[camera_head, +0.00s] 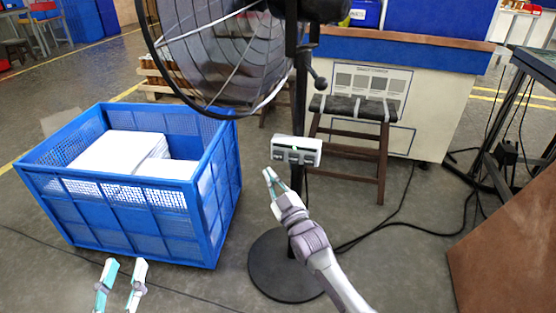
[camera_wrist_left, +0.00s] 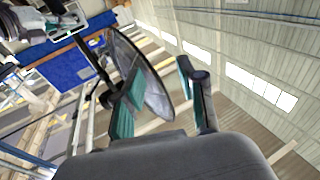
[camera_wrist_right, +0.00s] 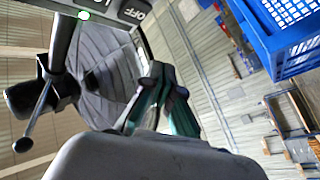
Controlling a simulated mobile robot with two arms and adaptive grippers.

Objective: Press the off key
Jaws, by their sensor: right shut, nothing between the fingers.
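The fan's control box (camera_head: 296,150) is a small white panel on the black fan pole, with a green light and a row of dark keys. In the right wrist view its lower part (camera_wrist_right: 107,10) shows at the top edge, with the letters OFF near its right end; the off key itself is not clearly visible. My right gripper (camera_head: 268,172) is shut and empty, its tips just below the box's left end and seemingly apart from it. It also shows in the right wrist view (camera_wrist_right: 158,72). My left gripper (camera_head: 125,264) is open and empty, low in front of the crate.
A blue crate (camera_head: 226,180) with white contents stands left of the fan. The fan cage (camera_head: 215,55) is above, its round base (camera_head: 268,270) on the floor. A dark stool (camera_head: 382,160) stands behind right. Cables cross the floor; a brown panel (camera_head: 510,240) is at right.

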